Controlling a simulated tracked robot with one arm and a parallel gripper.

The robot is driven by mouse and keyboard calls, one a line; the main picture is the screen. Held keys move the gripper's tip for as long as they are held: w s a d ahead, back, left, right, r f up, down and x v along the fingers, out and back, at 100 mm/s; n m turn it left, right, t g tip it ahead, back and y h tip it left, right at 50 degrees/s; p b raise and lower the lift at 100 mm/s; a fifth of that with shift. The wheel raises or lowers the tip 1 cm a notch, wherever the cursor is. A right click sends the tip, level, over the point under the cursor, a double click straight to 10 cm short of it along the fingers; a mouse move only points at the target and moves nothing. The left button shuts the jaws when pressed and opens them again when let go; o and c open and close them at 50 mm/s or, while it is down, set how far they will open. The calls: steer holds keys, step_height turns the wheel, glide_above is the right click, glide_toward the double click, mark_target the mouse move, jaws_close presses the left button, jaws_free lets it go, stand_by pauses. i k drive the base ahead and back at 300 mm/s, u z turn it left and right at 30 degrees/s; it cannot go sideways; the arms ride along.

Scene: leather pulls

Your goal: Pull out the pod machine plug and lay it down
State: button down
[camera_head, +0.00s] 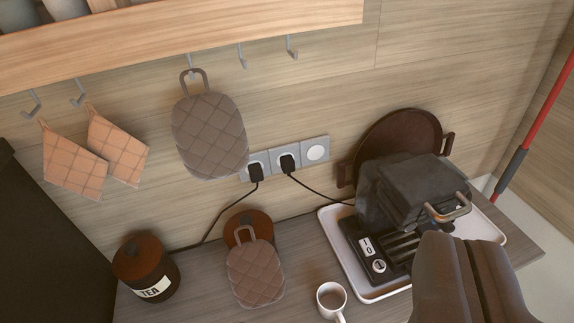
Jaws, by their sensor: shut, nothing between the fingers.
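Two black plugs sit in a grey wall socket strip (272,163). The left plug (256,172) has a cord running down and left behind the tea jar. The right plug (287,163) has a cord running right toward a dark grey hinged appliance (410,195). I see nothing that is clearly a pod machine, and cannot tell for certain which plug belongs to it. My gripper (462,240), brown with two fingers, is at the lower right, shut and empty. It appears in front of the appliance and tray, apart from both plugs.
The appliance stands on a white tray (366,296) with a round brown pan (398,135) behind. Another mitt (210,135) hangs left of the sockets. A red pole (540,110) is at right.

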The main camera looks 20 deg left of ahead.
mark_target(287, 163)
steer(key=z, duration=2.3)
steer(key=k, duration=0.65)
steer(key=u, duration=1.35)
steer(key=i, duration=1)
steer(key=u, duration=0.1)
